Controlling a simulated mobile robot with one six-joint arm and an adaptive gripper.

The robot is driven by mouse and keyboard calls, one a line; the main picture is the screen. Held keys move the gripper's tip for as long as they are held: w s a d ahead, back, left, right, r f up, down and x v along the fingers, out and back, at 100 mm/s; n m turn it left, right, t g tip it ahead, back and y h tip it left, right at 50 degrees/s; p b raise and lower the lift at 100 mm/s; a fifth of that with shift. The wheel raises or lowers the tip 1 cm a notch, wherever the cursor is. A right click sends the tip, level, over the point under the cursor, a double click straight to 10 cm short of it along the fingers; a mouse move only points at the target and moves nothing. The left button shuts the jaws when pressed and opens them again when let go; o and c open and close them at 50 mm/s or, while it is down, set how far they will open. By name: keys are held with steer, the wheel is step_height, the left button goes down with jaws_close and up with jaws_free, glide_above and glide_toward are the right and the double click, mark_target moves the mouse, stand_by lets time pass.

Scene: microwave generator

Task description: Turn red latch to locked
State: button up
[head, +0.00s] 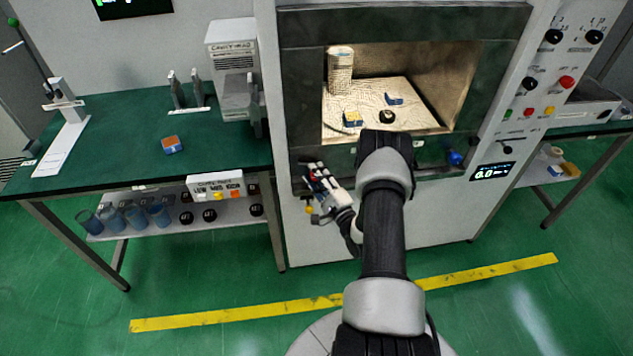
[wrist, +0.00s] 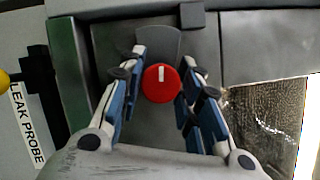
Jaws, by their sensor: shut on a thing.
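The red latch (wrist: 161,84) is a round red knob with a short white mark, on a grey plate at the front of the microwave chamber. In the wrist view the mark points to the top of the picture. My gripper (wrist: 157,88) has its blue-padded fingers on either side of the knob and is shut on it. In the head view my gripper (head: 320,180) is at the lower left of the chamber opening, and it mostly hides the latch there.
A blue knob (head: 455,158) sits at the lower right of the chamber opening. Inside are a beige cylinder (head: 340,72) and small blocks on a light plate (head: 413,92). A leak probe label (wrist: 27,125) is left of my gripper. A green bench (head: 110,145) stands left.

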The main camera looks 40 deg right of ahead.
steer(key=m+h+b, duration=0.1)
steer(key=m, duration=0.1)
steer(key=m+t+h+b, duration=0.1)
steer(key=m, duration=0.2)
steer(key=shift+r+m+b, duration=0.1)
steer(key=shift+m+b, duration=0.2)
steer(key=shift+b, duration=0.05)
steer(key=shift+d+m, duration=0.1)
steer(key=shift+m, duration=0.2)
steer(key=o, duration=0.8)
steer(key=shift+o, duration=1.1)
steer(key=shift+w, duration=0.1)
steer(key=shift+o, duration=0.3)
step_height(320, 180, up, 10)
steer(key=shift+f, duration=0.1)
steer(key=shift+c, duration=0.3)
